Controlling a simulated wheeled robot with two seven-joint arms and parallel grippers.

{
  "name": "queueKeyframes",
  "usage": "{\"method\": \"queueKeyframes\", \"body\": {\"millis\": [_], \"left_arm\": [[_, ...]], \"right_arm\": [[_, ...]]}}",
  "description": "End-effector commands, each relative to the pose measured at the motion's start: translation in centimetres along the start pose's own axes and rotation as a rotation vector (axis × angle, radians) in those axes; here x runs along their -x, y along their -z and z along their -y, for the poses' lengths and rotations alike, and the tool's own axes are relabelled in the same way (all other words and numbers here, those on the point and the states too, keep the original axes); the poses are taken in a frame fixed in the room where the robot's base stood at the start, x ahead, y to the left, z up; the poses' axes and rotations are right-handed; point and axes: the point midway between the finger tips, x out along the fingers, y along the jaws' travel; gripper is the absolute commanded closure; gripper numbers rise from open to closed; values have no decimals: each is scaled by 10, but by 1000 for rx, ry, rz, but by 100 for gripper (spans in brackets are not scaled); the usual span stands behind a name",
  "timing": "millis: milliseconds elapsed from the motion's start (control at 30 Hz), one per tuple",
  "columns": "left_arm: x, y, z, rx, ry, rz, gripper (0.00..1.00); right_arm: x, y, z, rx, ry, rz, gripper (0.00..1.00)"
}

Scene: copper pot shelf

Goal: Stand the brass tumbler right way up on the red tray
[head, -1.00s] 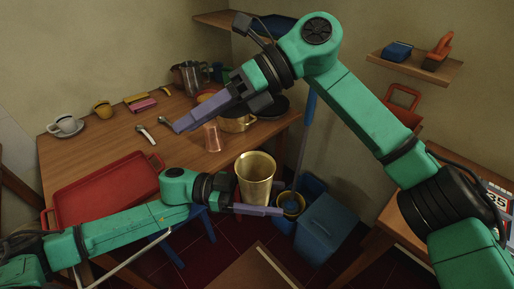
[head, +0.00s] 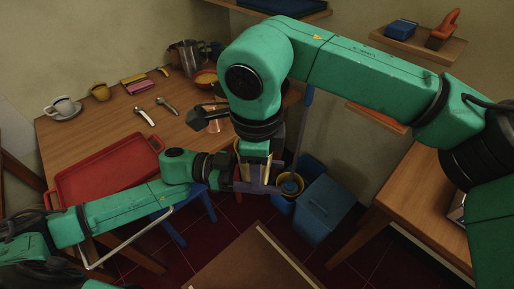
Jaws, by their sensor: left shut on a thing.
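The red tray (head: 62,183) lies on the left front part of the wooden table, and its visible surface is empty. The brass tumbler (head: 256,172) is off the table's front right edge, held in the air by my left gripper (head: 252,187). My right gripper (head: 258,178) reaches down from above at the tumbler and hides most of it. I cannot tell whether the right fingers touch the tumbler or how far apart they are. The tumbler's rim is hidden, so its tilt is unclear.
A blue bin (head: 325,210) stands on the floor below right.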

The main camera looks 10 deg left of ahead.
Motion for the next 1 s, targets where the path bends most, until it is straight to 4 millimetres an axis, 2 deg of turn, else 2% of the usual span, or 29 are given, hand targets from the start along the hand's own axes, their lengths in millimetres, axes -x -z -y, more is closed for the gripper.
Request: {"method": "queueKeyframes", "body": {"millis": [100, 333, 433, 1000], "left_arm": [[0, 0, 0, 0, 0, 0, 88], [0, 0, 0, 0, 0, 0, 88], [0, 0, 0, 0, 0, 0, 88], [0, 0, -1, -1, -4, 0, 88]], "right_arm": [[-8, 0, 0, -1, 1, 0, 62], [-9, 0, 0, -1, 1, 1, 62], [-9, 0, 0, -1, 1, 1, 100], [-9, 0, 1, -2, 3, 0, 100]]}}
